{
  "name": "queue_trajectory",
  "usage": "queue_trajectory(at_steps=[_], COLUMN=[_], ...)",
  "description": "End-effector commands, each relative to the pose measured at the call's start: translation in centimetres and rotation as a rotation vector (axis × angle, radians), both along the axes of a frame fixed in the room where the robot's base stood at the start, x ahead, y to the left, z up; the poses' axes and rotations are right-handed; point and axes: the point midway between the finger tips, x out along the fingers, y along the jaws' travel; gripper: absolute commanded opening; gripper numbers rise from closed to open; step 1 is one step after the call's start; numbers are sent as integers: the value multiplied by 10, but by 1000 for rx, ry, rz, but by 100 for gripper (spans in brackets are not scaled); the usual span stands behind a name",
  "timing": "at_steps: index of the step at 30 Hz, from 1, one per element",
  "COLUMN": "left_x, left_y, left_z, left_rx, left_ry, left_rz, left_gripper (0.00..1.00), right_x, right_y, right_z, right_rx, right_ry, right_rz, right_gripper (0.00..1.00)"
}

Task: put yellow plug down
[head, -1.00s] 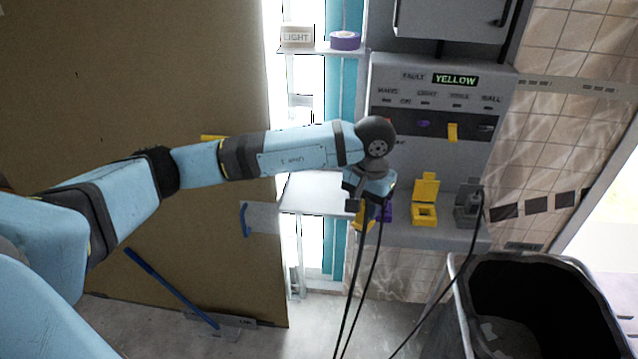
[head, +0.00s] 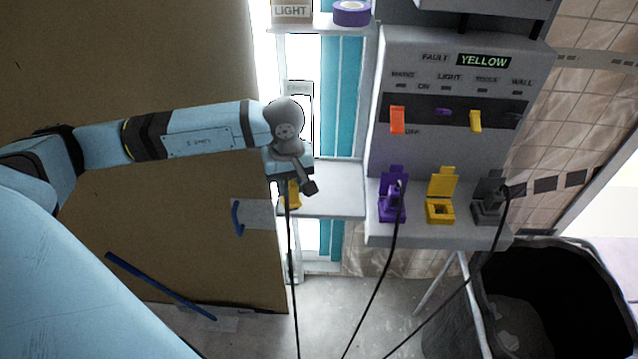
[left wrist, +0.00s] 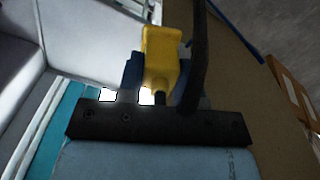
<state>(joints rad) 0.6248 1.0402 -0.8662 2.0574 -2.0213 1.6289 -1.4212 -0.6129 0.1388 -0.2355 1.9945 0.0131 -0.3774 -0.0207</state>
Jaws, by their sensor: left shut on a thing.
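My left gripper (head: 291,190) is shut on the yellow plug (head: 291,196), whose black cable hangs down. In the left wrist view the yellow plug (left wrist: 161,58) sits between the fingers of my left gripper (left wrist: 160,75). In the head view they are at the left end of a small grey shelf (head: 335,200); whether the plug touches it I cannot tell. The yellow socket (head: 440,208) on the panel ledge is empty, its lid up. My right gripper is not in view.
A purple plug sits in the purple socket (head: 392,205), and a grey socket (head: 488,205) holds a cabled plug. The panel (head: 460,150) reads YELLOW. A black bin (head: 560,300) stands at lower right. A brown board (head: 150,220) stands at left. An upper shelf holds a purple tape roll (head: 351,12).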

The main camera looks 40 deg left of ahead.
Motion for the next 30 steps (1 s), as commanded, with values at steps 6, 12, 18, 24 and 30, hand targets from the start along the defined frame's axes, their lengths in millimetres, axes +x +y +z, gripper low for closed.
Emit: queue_trajectory(at_steps=[6, 12, 18, 24, 30], left_x=[-56, -62, -16, 38, 88], left_y=[35, 41, 33, 26, 18], left_z=[9, 14, 18, 18, 17], left_rx=[4, -2, -8, -5, -4], left_ry=[3, 0, -1, -1, 1], left_rz=[349, 455, 461, 459, 458], left_gripper=[0, 0, 0, 0, 0], right_x=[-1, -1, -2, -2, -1], right_y=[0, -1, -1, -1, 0], right_z=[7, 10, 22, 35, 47], right_rx=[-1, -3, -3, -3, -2], right_ry=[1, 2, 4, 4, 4], right_rz=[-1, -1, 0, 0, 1], right_gripper=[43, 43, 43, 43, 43])
